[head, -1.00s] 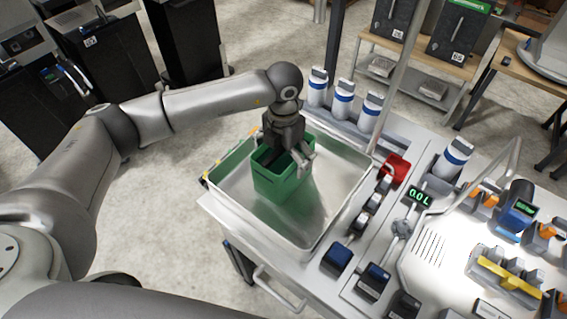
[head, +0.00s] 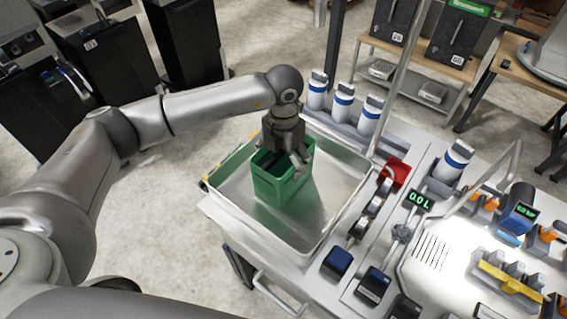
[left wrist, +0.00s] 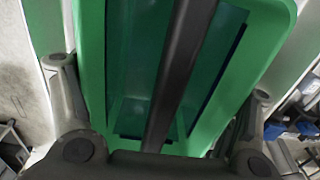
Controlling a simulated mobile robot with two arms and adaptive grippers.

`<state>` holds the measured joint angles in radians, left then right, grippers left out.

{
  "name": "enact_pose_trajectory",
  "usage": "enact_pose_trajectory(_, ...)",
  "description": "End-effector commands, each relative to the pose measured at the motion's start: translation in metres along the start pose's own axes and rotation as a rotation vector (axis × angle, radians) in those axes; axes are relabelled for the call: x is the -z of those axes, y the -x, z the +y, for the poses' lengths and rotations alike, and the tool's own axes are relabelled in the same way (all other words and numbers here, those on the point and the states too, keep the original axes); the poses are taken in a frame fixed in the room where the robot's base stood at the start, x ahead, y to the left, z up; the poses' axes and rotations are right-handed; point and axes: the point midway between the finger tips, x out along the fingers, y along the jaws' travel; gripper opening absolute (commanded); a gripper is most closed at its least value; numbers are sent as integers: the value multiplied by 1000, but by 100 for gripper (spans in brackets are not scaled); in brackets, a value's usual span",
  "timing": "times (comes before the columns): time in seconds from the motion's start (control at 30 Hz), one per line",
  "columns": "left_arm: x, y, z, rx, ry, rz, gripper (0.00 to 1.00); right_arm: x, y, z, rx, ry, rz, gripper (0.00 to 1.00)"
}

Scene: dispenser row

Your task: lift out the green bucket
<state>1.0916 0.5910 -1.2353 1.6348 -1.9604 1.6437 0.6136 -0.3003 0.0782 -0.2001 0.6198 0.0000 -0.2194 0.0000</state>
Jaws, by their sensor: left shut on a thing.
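The green bucket (head: 279,188) is a rectangular open container with a dark bar across its top. It is within the metal tray (head: 329,226) on the cart; I cannot tell whether its base touches the tray floor. My left gripper (head: 287,160) comes from above and is shut on the bucket at its top. In the left wrist view the bucket (left wrist: 92,70) fills the middle, its dark handle bar (left wrist: 178,75) running between the two fingers. The bucket's far lower side is hidden. My right gripper is not in view.
Several white and blue bottles (head: 343,101) stand behind the tray. A red container (head: 396,171), a display and several dark-blue-topped blocks are right of it. A metal post (head: 403,75) rises behind. The tray's right part is clear.

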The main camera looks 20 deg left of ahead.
Motion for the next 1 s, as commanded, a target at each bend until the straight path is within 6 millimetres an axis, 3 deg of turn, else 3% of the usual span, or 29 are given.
enact_pose_trajectory(0.3, -2, 34, 1, -2, 0, -11, 10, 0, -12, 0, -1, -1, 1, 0)
enact_pose_trajectory(0.63, 47, 89, 14, -4, 0, -12, 10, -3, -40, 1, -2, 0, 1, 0)
enact_pose_trajectory(1.0, 114, 119, 31, -3, 1, -7, 10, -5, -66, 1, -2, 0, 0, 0)
